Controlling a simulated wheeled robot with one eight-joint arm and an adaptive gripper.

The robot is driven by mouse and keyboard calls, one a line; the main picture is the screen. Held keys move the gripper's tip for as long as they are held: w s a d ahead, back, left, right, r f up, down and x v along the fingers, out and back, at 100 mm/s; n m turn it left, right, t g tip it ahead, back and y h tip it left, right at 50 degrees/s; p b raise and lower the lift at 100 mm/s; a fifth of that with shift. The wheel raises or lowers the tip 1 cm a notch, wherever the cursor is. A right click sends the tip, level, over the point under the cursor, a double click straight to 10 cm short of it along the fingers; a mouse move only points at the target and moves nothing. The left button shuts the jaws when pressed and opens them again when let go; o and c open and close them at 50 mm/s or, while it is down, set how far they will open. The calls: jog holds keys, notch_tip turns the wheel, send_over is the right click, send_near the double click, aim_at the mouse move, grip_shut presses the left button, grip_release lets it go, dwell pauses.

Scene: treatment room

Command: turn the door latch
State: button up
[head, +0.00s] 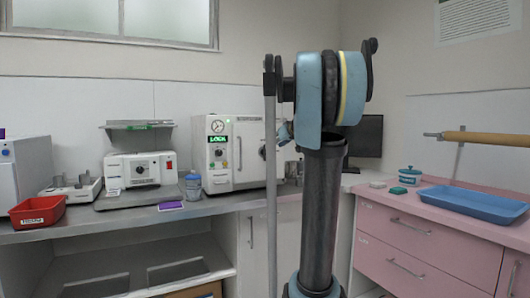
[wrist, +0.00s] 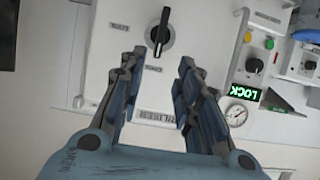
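The door latch is a black knob with a white stripe on a pale round plate. In the wrist view the latch (wrist: 160,32) sits on the white door of the sterilizer (wrist: 112,62), just beyond the fingertips. My gripper (wrist: 157,68) is open and empty, its two blue-grey fingers spread on either side of the line to the knob, not touching it. In the head view the sterilizer (head: 222,178) stands on the counter; a green LOCK display (head: 218,139) is lit on its panel. My arm hides part of its right side and most of the gripper.
A blue-lidded jar (head: 194,187) stands left of the sterilizer. A white device (head: 139,170) and a red tray (head: 38,212) are farther left. At right, a pink cabinet (head: 425,232) bears a blue tray (head: 473,204). A gauge (wrist: 236,115) shows beside the door in the wrist view.

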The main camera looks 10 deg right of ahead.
aim_at(265, 153)
jog(key=x, duration=1.1)
jog(key=shift+w, duration=0.1)
